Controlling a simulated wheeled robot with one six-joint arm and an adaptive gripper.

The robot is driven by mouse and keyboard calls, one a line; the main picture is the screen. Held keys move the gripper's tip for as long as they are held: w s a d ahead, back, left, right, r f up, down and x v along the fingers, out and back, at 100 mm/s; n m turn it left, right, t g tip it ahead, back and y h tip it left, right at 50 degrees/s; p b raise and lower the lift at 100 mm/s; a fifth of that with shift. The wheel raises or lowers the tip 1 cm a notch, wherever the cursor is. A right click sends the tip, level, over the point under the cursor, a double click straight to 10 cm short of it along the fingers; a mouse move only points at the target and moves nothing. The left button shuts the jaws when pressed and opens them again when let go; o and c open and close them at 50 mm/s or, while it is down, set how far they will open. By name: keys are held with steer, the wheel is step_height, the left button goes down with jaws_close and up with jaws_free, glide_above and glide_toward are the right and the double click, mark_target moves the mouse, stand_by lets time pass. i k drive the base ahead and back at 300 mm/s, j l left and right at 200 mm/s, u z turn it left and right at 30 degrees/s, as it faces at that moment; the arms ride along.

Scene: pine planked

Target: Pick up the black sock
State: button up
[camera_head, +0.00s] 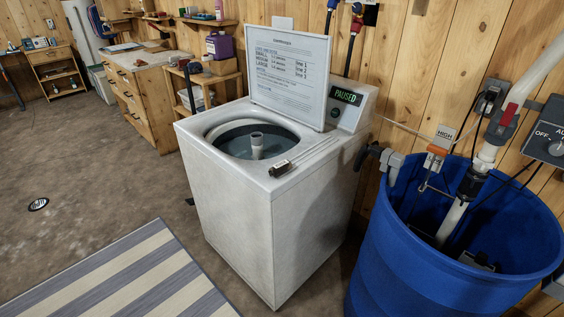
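I cannot make out a black sock for certain. A small dark item (190,201) shows on the floor against the left side of the white washing machine (235,185); it is too small to tell what it is. The washer's lid (290,75) stands open and its display reads PAUSED. The tub (230,141) shows a pale central post and a dark interior; its bottom is hidden. A small dark and metal piece (280,168) sits on the washer's front rim. My gripper is not in view.
A large blue barrel (400,265) with pipes and cables stands right of the washer. A wooden workbench (140,110) stands behind. The brown floor at left is mostly clear.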

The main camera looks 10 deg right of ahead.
mark_target(280, 167)
steer(key=i+l+u, duration=0.2)
steer(key=i, duration=1.45)
steer(key=k+j, duration=0.5)
steer(key=k+l, duration=0.2)
steer(key=k+l+z, duration=0.1)
steer(key=k, duration=0.3)
steer(key=k+l, duration=0.1)
steer(key=l, duration=1.35)
steer(key=k+z, duration=0.05)
